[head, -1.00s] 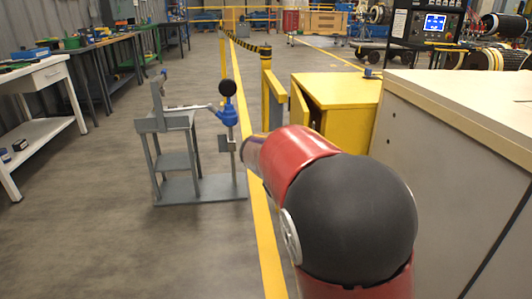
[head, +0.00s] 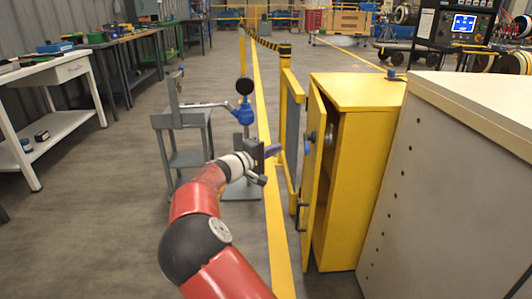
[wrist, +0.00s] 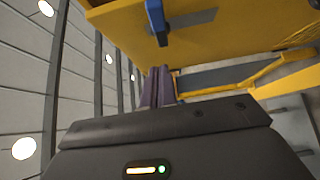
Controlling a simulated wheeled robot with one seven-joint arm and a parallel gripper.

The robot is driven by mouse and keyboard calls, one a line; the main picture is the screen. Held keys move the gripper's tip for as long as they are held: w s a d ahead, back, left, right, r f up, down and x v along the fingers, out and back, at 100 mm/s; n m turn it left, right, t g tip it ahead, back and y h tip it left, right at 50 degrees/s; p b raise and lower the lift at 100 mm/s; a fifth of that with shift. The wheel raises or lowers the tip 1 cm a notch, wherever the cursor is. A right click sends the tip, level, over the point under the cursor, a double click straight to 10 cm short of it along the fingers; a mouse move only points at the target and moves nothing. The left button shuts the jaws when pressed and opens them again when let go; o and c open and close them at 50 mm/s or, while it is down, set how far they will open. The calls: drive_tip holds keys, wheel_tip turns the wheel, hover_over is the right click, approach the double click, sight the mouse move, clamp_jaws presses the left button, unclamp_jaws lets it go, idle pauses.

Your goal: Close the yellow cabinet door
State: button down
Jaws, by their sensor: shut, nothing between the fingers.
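The yellow cabinet (head: 368,185) stands right of centre in the head view, beside a pale cabinet. Its yellow door (head: 312,175) is ajar, with a dark gap between door and body. The door carries a dark handle (head: 299,215) low down and a blue part (head: 307,146) higher up. My gripper (head: 277,148) is shut and empty, left of the door and seemingly apart from it. In the wrist view my closed fingers (wrist: 157,84) point toward a yellow panel (wrist: 195,25) with a blue part (wrist: 157,22) on it.
A grey stand (head: 185,130) with a blue fitting is behind and left of my gripper. A yellow-framed barrier (head: 290,120) stands just behind the door. The pale cabinet (head: 430,190) fills the right. Open floor lies to the left.

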drive_tip(key=w+d, duration=0.1)
drive_tip(key=d, duration=0.6)
drive_tip(key=shift+w+p, duration=0.3)
drive_tip(key=shift+w, duration=0.1)
drive_tip(key=shift+d, duration=0.1)
